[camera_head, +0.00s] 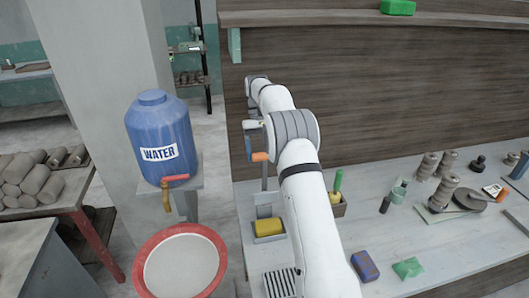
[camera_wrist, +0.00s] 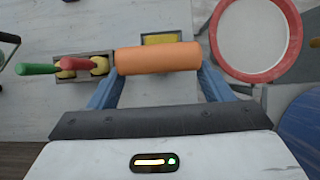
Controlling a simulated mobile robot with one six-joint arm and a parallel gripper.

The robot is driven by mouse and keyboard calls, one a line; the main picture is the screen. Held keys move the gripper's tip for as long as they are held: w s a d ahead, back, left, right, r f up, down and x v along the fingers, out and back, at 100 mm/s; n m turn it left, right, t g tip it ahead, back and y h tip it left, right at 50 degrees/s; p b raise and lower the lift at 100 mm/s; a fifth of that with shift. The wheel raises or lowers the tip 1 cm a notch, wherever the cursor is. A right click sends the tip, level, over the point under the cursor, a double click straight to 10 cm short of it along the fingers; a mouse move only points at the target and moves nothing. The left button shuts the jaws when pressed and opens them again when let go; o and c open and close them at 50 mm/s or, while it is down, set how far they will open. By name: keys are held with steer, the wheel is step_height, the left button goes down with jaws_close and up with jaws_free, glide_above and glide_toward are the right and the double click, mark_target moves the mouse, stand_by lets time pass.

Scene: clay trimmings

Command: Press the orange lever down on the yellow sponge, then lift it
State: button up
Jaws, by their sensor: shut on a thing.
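The orange lever (camera_wrist: 157,58) is a smooth orange cylinder lying across the wrist view. My gripper (camera_wrist: 160,68) is shut on it, with one blue finger near each end. In the head view the lever's orange end (camera_head: 260,156) shows beside my white arm, above a grey upright piece (camera_head: 264,175). The yellow sponge (camera_head: 268,227) sits in a small grey tray (camera_head: 270,239) on the bench, below the lever and apart from it. In the wrist view only a strip of the sponge (camera_wrist: 161,39) shows beyond the lever. My arm hides much of the gripper in the head view.
A holder (camera_head: 339,208) with green- and red-handled tools stands right of the sponge. A red-rimmed basin (camera_head: 180,265) and a blue water barrel (camera_head: 160,138) are at left. A blue sponge (camera_head: 365,266) and a green piece (camera_head: 407,268) lie on the bench at right.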

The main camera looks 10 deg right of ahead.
steer(key=shift+f, duration=0.5)
steer(key=o, duration=1)
steer(key=shift+w, duration=0.1)
steer(key=shift+o, duration=1.4)
steer(key=shift+w, duration=0.3)
steer(key=shift+o, duration=0.5)
steer(key=shift+s+r, duration=0.2)
steer(key=shift+w, duration=0.1)
